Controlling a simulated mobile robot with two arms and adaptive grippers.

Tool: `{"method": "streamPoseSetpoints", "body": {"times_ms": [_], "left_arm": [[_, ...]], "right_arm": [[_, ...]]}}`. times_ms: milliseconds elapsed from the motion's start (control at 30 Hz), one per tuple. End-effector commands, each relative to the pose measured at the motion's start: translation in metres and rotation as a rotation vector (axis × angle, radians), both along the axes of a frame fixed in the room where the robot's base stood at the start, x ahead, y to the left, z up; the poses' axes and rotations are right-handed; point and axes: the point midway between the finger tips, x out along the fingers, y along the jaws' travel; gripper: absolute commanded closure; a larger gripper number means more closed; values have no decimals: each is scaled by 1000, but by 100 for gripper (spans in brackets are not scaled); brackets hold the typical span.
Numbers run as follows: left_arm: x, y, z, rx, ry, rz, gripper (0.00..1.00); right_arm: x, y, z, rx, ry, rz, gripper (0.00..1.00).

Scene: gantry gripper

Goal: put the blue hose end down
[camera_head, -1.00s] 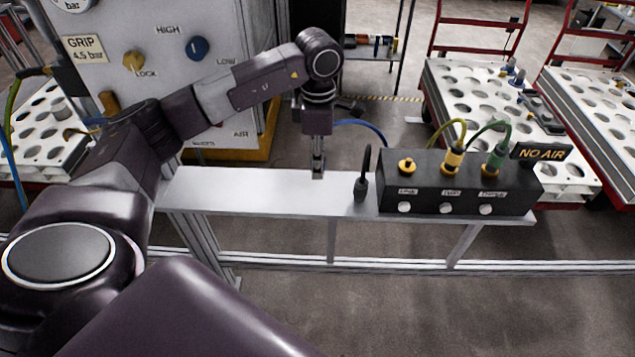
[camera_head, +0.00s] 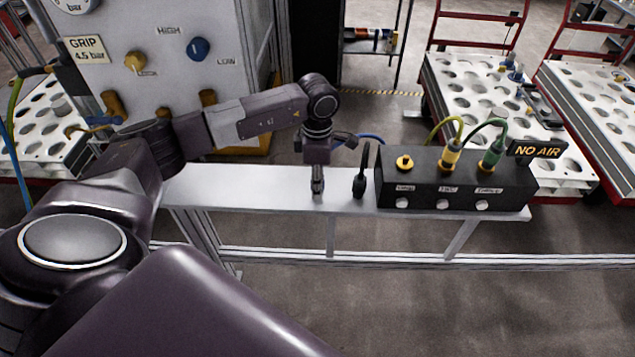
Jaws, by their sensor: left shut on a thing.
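My left gripper (camera_head: 317,186) points straight down over the metal shelf (camera_head: 240,186), left of the black box. It is shut on the blue hose end, which is mostly hidden by the fingers and wrist. The fingertips are at or just above the shelf surface; I cannot tell if the end touches it. The blue hose (camera_head: 370,137) shows as a short arc behind the wrist and runs right, behind the box. My right gripper is not in view.
The black box (camera_head: 455,190) carries yellow (camera_head: 450,155) and green (camera_head: 490,152) plugs and one bare yellow port (camera_head: 404,162). A "NO AIR" sign (camera_head: 535,149) sits at its right. The shelf's left part is clear.

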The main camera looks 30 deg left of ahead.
Motion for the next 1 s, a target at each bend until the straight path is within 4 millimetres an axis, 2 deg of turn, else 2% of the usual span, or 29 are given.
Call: {"method": "streamPoseSetpoints", "body": {"times_ms": [33,67,200,567,633,1000], "left_arm": [[0,0,-3,0,0,0,100],[0,0,-2,0,0,0,72],[0,0,-2,0,0,0,58],[0,0,5,0,0,1,58],[1,0,10,0,-4,0,58],[1,0,86,0,-6,0,58]], "right_arm": [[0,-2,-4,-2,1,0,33],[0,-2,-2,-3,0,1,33],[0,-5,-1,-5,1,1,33],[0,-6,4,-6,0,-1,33],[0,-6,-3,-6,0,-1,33],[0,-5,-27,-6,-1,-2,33]]}}
